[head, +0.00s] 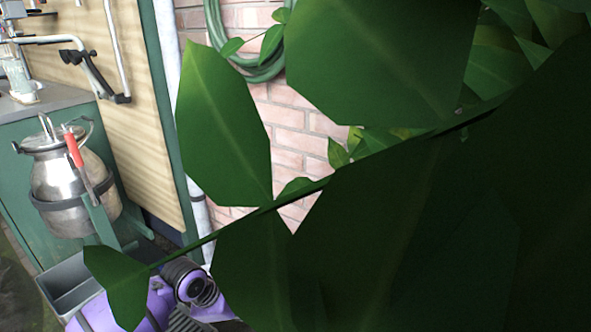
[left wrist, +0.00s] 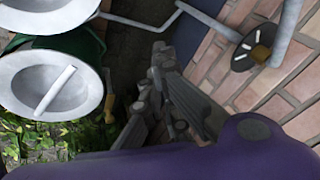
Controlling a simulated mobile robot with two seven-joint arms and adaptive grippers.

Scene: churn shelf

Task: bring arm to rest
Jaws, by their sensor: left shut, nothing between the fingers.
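My left gripper (left wrist: 163,80) shows in the middle of the left wrist view, its dark grey fingers shut and nothing seen between them. It hangs in the air near a brick wall. Purple parts of my own arm cross the bottom of that view and also show low in the head view, partly behind leaves. I cannot pick out the left gripper's fingers in the head view. My right gripper is not in view; large leaves hide most of the right side there.
Large green leaves (head: 228,125) on a stem cover much of the head view. A metal churn (head: 75,180) stands at the left, above a grey bin (head: 66,281). White bowls (left wrist: 20,85) and a pipe with a round flange (left wrist: 240,60) are near the left gripper. A hose (head: 214,30) hangs on brick.

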